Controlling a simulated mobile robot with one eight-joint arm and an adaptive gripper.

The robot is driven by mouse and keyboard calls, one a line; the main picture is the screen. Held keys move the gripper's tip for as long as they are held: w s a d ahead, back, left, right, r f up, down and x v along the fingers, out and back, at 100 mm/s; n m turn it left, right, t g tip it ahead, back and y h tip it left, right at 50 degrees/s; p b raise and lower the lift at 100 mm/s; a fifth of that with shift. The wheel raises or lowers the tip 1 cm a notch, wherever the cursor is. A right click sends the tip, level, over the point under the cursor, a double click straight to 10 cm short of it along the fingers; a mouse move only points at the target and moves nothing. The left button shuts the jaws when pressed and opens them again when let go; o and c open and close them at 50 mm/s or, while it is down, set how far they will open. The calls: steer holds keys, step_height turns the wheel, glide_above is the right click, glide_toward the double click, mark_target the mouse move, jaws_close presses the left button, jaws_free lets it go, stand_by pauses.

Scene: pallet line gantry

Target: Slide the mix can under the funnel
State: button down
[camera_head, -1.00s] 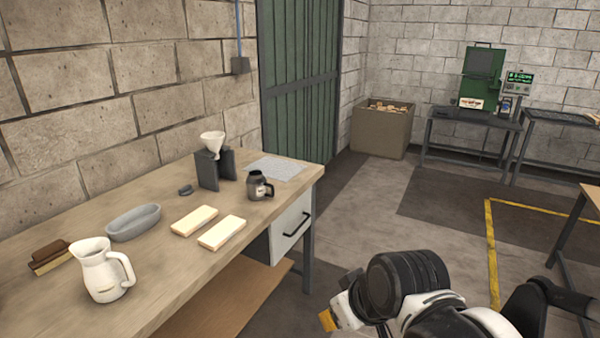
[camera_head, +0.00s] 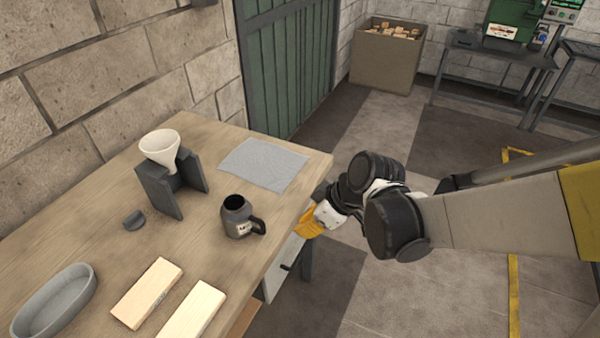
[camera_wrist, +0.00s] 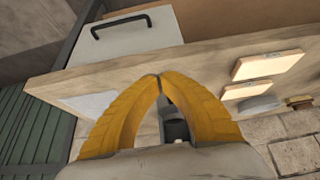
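The mix can (camera_head: 236,218), a dark grey can with a handle and a pale label, stands upright on the workbench (camera_head: 105,175). The white funnel (camera_head: 160,146) sits in the top of a dark stand (camera_head: 160,190), behind and left of the can. My gripper (camera_head: 308,222) has yellow fingers and is at the bench's right edge, right of the can and apart from it. In the wrist view, the fingertips (camera_wrist: 159,77) meet with nothing between them. A dark shape shows through the gap behind the tips, partly hidden; I cannot tell what it is.
A grey cloth or mat (camera_head: 262,165) lies behind the can. A small dark piece (camera_head: 134,219), pale blocks (camera_head: 148,292) and a grey oval dish (camera_head: 55,302) lie left and in front. A drawer handle (camera_wrist: 121,24) sticks out under the bench edge.

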mark_target(205, 208)
steer(key=b+x, duration=0.2)
steer(key=x, duration=0.2)
steer(key=b+x, duration=0.1)
steer(key=x, duration=0.4)
steer(key=shift+s+b, duration=0.25)
steer(key=shift+b, duration=0.15)
steer(key=a, duration=0.1)
steer(key=w+a, duration=0.1)
steer(key=a, duration=0.1)
steer(key=shift+w+f+b, duration=0.1)
steer(key=shift+w+b, duration=0.05)
steer(key=shift+b, duration=0.25)
steer(key=shift+w+a, duration=0.2)
steer(key=shift+a, duration=0.15)
steer(key=w+a, duration=0.2)
steer(key=a, duration=0.4)
steer(key=w+a, duration=0.3)
steer(key=a, duration=0.4)
steer(key=w+a, duration=0.3)
steer(key=a, duration=0.3)
steer(key=shift+w+a, duration=0.1)
steer(key=shift+a, duration=0.3)
